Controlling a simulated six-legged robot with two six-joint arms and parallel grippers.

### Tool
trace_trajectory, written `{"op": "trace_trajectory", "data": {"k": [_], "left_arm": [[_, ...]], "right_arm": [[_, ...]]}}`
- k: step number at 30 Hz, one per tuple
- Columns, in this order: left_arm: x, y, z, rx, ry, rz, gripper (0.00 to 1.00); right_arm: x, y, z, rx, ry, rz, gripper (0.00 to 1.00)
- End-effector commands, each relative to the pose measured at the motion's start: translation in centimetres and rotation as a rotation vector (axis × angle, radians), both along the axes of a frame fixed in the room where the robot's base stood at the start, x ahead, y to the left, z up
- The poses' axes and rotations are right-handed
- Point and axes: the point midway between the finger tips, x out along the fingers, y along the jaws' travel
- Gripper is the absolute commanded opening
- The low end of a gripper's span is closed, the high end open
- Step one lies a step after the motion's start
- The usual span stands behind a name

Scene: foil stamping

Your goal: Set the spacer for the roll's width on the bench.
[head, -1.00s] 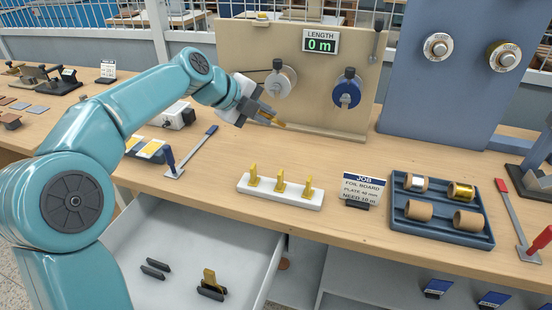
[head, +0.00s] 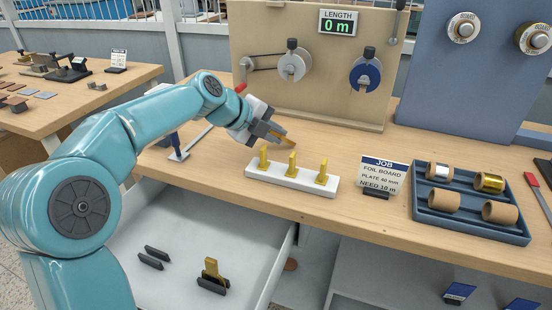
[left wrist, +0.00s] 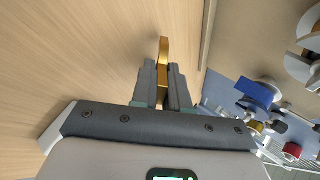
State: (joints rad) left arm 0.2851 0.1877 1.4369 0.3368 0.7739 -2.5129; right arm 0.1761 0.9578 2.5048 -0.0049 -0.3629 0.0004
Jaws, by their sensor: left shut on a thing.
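My left gripper (head: 270,131) is shut on a brass-coloured spacer (head: 286,137), held above the bench behind the white rack. In the left wrist view the spacer (left wrist: 164,56) sticks out past the shut fingers (left wrist: 163,78), over bare wood. The white rack (head: 311,185) carries three upright brass-coloured pieces (head: 292,163). The blue tray (head: 468,231) holds a silver foil roll (head: 439,172), a gold foil roll (head: 489,182) and two bare brown tubes (head: 444,200). My right gripper is not in view.
The job card (head: 382,176) reads plate 40 mm, need 10 m. A tan winding panel (head: 330,75) with two spools stands behind, its display (head: 338,22) at 0 m. An open drawer (head: 165,220) holds black blocks and a brass-coloured piece (head: 211,268).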

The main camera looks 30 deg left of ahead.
Motion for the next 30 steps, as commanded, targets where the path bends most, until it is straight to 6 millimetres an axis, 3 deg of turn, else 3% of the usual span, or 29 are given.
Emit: {"op": "trace_trajectory", "data": {"k": [8,9,10,20,30], "left_arm": [[0.1,0.0,-0.1,0.0,-0.001,0.0,0.0],[0.1,0.0,-0.2,0.0,0.0,0.0,0.21],[0.1,0.0,-0.2,0.0,0.0,0.0,0.31],[-0.1,0.1,0.0,0.001,-0.001,0.0,0.31],[-3.1,1.3,2.8,0.001,-0.004,0.002,0.31]], "right_arm": [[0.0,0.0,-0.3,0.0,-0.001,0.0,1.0],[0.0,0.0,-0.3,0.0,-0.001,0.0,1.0],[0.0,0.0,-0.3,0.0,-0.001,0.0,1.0],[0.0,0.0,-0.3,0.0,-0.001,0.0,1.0],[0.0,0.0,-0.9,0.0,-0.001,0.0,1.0]]}}
